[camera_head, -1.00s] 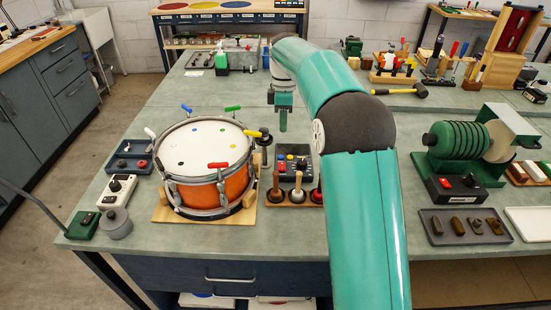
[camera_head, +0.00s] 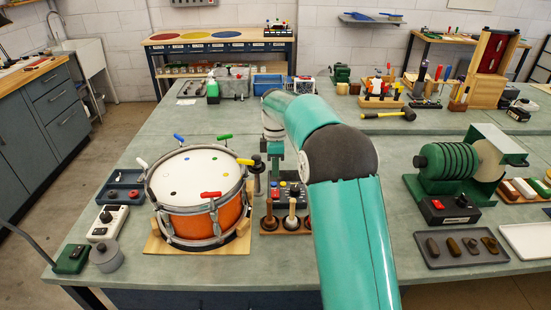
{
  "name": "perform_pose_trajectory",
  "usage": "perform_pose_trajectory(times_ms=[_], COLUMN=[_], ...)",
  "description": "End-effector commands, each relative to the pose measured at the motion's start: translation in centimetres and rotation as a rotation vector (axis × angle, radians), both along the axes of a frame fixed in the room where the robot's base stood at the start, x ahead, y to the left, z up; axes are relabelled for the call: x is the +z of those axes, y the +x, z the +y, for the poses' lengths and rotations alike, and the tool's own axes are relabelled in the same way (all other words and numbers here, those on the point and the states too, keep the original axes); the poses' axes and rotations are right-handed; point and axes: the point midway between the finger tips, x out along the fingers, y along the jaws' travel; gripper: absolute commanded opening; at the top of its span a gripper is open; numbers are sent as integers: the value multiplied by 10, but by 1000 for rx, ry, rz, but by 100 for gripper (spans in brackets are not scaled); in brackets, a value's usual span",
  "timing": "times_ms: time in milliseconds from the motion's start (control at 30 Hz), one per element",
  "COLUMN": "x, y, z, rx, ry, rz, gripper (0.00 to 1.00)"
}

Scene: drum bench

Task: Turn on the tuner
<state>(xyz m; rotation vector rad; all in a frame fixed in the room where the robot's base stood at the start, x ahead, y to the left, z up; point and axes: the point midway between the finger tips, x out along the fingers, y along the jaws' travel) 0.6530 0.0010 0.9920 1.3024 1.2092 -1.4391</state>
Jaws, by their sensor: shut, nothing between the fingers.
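No label reading tuner is legible. A white box (camera_head: 108,222) with a black knob and a red switch stands left of the drum. A dark box (camera_head: 291,190) with red and blue buttons stands right of the drum. I cannot tell which is the tuner. The white box's switch position is too small to read. My gripper (camera_head: 276,172) is shut and empty, pointing down at the left part of the dark button box. I cannot tell whether it touches it. My arm hides the box's right side.
The orange drum (camera_head: 198,195) stands on a wooden board, with coloured-handled keys around its rim. A green box (camera_head: 71,259) and a grey pot (camera_head: 106,256) stand at the front left.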

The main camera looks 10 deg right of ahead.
Motion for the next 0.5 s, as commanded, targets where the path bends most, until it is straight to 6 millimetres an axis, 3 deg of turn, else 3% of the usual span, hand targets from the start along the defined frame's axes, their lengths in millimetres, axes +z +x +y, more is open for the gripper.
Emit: perform_pose_trajectory(times_ms=[233, 500], x=[-49, -76], y=[-6, -8], z=[2, 2], rx=[0, 0], ry=[0, -1], rz=[3, -1], gripper=[0, 0])
